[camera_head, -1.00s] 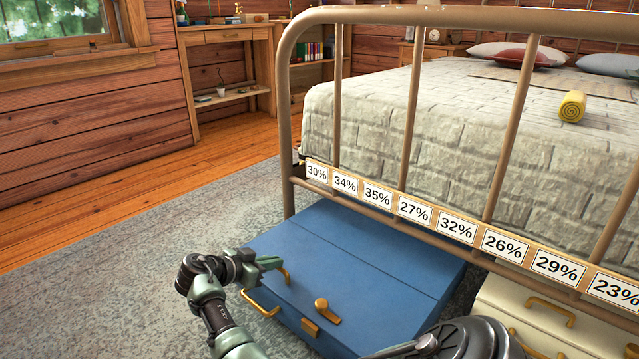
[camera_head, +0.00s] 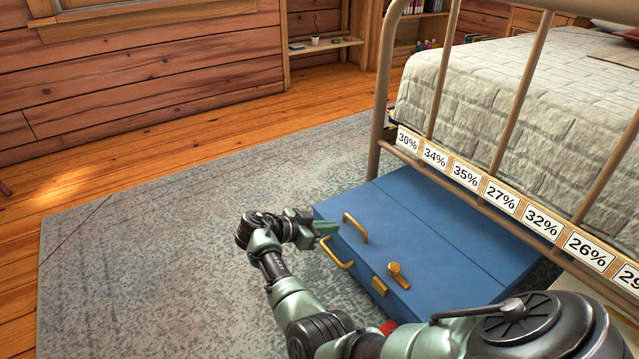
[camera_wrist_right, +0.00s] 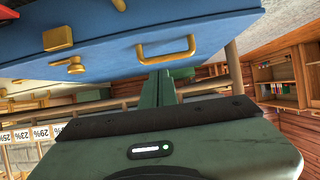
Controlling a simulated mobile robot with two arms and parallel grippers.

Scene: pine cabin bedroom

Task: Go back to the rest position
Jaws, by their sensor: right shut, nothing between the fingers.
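My right gripper (camera_head: 325,229) is shut and empty. It hangs above the grey rug, just left of the blue case's front edge. In the right wrist view its closed green fingers (camera_wrist_right: 158,88) point toward the blue case (camera_wrist_right: 215,22), close to a brass handle (camera_wrist_right: 166,50); I cannot tell whether they touch. The blue case (camera_head: 440,238) lies partly under the bed's foot end, with brass handles and a brass latch on it. My left gripper is not in view.
The metal bed frame (camera_head: 381,90) with a row of percentage labels (camera_head: 466,175) stands at the right. The grey rug (camera_head: 170,240) is open to the left, with bare wood floor beyond. A shelf (camera_head: 325,44) stands at the back wall.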

